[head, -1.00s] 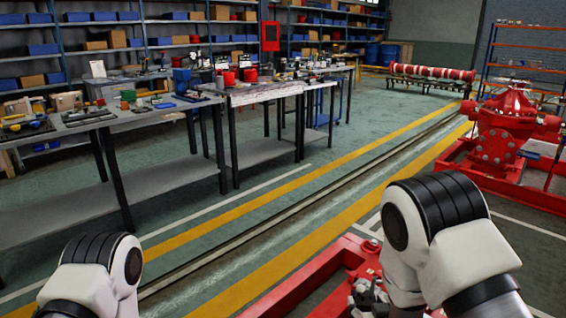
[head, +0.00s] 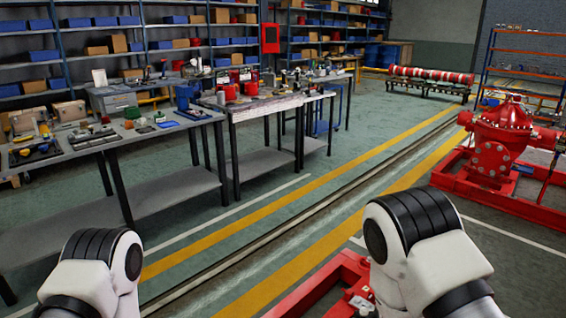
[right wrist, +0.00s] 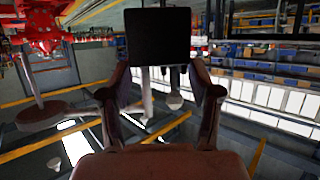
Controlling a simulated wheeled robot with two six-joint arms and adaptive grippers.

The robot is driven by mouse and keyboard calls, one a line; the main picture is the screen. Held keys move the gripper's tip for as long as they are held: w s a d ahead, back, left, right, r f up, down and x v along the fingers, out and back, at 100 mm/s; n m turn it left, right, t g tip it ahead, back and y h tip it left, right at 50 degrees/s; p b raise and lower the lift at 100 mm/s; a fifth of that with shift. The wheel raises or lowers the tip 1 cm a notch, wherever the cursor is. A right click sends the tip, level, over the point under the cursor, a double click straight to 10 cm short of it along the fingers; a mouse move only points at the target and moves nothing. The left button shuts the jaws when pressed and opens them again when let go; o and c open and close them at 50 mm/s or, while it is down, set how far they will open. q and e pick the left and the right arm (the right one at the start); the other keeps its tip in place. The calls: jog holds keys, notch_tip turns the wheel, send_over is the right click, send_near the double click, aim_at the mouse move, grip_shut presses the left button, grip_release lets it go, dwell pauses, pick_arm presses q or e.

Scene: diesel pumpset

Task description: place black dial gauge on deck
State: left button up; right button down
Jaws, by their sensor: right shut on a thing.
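In the right wrist view, my right gripper (right wrist: 160,95) is shut on a dark, square-faced object, which I take to be the black dial gauge (right wrist: 158,37). The gauge sits between the two fingers, with a pale stem-like part near it. The gauge's dial face does not show. In the head view only upper parts of my two arms show at the bottom; neither gripper is visible there. I cannot tell which surface is the deck.
Workbenches with tools and parts (head: 85,145) stand at the left, in front of blue shelving. A red pump (head: 497,140) sits on a red base frame (head: 490,200) at the right. Another red frame (head: 325,285) is low in front. The striped floor between is open.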

jog(key=s, duration=0.3)
jog(key=shift+f, duration=0.25)
